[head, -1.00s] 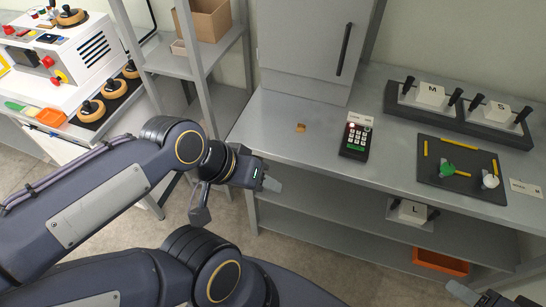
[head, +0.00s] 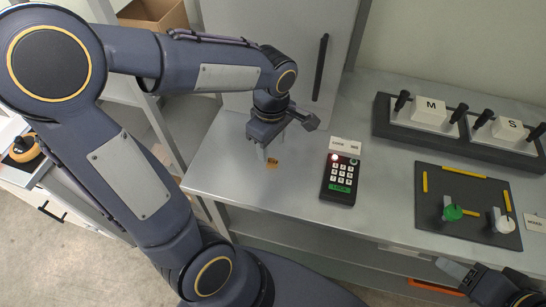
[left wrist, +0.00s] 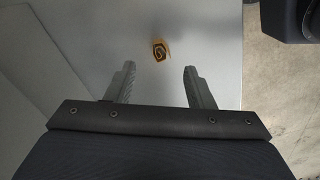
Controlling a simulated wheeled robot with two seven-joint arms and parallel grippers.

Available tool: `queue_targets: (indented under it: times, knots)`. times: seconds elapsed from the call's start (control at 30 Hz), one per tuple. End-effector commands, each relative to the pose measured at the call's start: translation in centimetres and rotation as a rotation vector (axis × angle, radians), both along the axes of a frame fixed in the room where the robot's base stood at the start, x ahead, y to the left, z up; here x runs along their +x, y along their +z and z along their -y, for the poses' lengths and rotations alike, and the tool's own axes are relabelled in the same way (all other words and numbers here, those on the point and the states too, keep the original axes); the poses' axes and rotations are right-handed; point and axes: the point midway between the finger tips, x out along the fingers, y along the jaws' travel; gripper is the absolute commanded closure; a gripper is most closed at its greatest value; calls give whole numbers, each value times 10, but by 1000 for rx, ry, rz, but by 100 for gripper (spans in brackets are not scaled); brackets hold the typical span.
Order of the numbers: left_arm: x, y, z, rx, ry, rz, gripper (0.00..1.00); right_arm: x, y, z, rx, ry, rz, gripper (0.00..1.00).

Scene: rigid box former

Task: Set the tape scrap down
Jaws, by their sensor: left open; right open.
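The tape scrap (head: 271,162) is a small brown piece lying flat on the grey metal bench. It also shows in the left wrist view (left wrist: 160,50), where it looks tan with a dark swirl. My left gripper (head: 283,138) is open and empty above the bench, close to the scrap. In the left wrist view the scrap lies ahead of the two open fingers (left wrist: 158,85), roughly centred between them and apart from both. My right gripper (head: 456,269) shows only partly at the lower right, by the bench's front edge, apart from the scrap.
A keypad (head: 341,178) with a label card behind it stands right of the scrap. A dark tray (head: 430,205) with yellow strips and green and white knobs lies further right. Blocks marked M (head: 428,112) and S (head: 510,129) stand at the back. A grey cabinet (head: 255,70) stands behind my left gripper.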

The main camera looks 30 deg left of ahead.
Motion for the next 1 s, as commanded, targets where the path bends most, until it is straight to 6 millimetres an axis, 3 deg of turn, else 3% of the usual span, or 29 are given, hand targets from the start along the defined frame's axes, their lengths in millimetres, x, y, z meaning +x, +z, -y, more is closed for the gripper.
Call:
queue_targets:
  times: [0.4, 0.67, 1.0]
  knots:
    - [-2, -55, 0, -2, -2, -3, 52, 0, 0, 0, 0, 0, 0, 47]
    - [-2, -58, 0, -2, -2, 1, 52, 0, 0, 0, 0, 0, 0, 47]
    - [-2, -58, 0, -2, -2, 1, 94, 0, 0, 0, 0, 0, 0, 47]
